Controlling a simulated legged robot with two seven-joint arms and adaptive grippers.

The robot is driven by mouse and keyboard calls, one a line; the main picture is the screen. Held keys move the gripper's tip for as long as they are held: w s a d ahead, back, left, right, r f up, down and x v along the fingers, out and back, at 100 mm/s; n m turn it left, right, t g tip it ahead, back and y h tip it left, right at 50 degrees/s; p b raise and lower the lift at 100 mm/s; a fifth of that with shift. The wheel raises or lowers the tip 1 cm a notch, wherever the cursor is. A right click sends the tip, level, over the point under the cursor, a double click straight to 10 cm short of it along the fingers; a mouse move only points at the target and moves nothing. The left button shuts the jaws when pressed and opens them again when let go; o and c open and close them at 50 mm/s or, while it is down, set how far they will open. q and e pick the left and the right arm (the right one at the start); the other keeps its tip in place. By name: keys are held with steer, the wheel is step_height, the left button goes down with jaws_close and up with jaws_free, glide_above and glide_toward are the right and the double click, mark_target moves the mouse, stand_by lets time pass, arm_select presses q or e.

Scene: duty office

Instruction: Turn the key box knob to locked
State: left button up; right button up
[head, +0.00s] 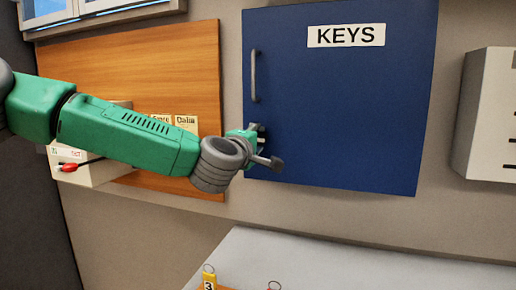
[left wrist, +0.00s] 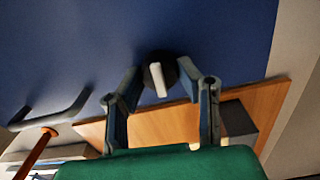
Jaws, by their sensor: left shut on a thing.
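The key box (head: 350,110) is a blue wall cabinet with a white KEYS label (head: 346,36) and a grey vertical handle (head: 253,76). Its door looks closed. The knob (left wrist: 160,78) shows in the left wrist view as a dark round base with a pale grip bar, pointing nearly straight down in that picture. My left gripper (head: 258,146) is at the lower left of the door, below the handle. Its fingers stand on both sides of the knob and are shut on it. In the head view the gripper hides the knob. My right gripper is not in view.
A pale box with a red-tipped lever (head: 68,168) is below my left arm. A white wall unit (head: 488,115) is at right. A pale tabletop (head: 330,265) with a yellow tag (head: 209,279) lies below.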

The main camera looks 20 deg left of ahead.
arm_select(q)
steer(key=shift+f+n+b, duration=0.25)
steer(key=shift+n+b, duration=0.05)
steer(key=shift+n, duration=0.2)
steer(key=o, duration=1.1)
steer(key=shift+o, duration=0.2)
steer(key=shift+a, duration=0.1)
steer(key=shift+s+r, duration=0.1)
steer(key=s, duration=1.1)
steer(key=shift+s+a, duration=0.3)
